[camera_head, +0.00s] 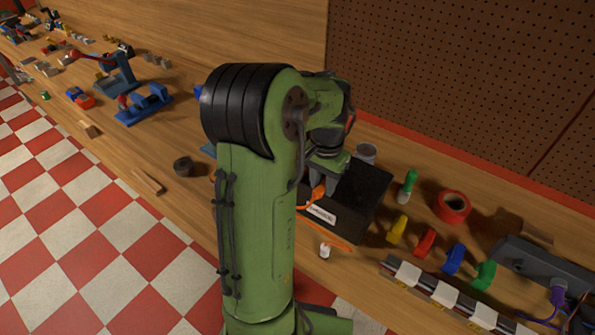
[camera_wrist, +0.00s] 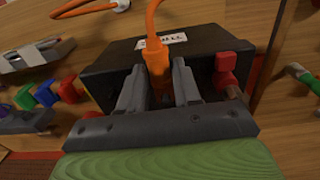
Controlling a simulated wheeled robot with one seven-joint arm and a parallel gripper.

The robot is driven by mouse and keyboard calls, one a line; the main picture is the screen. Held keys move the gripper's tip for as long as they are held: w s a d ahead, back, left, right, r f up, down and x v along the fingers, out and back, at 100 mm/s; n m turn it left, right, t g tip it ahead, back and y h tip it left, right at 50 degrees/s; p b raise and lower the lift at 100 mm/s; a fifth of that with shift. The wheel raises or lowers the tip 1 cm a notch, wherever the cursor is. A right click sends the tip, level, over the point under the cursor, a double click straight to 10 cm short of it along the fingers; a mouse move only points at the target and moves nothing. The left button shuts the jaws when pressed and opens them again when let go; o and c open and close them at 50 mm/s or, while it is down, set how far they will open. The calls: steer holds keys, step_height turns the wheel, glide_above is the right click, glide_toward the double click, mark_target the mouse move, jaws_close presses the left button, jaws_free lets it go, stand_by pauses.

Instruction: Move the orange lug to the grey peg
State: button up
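The orange lug (camera_wrist: 158,62), on an orange cable, sits between the fingers of my gripper (camera_wrist: 160,85) in the wrist view and fills the gap between them. My gripper looks shut on it, at the black box (camera_wrist: 105,75) with a white label. In the head view the orange lug (camera_head: 317,196) shows just below my gripper (camera_head: 325,182), in front of the black box (camera_head: 365,200). My arm hides part of the box. I cannot make out the grey peg for certain; my gripper and arm may hide it.
Red blocks (camera_wrist: 226,70) are at the box's right in the wrist view. An orange cable (camera_head: 328,238) lies before the box. To its right are a red tape roll (camera_head: 453,206), a green-handled tool (camera_head: 407,186), coloured pieces and a grey rail (camera_head: 440,291).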

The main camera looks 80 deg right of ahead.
steer(key=o, duration=0.4)
steer(key=shift+c, duration=0.2)
step_height(320, 180, up, 16)
steer(key=p, duration=0.3)
steer(key=shift+p, duration=0.35)
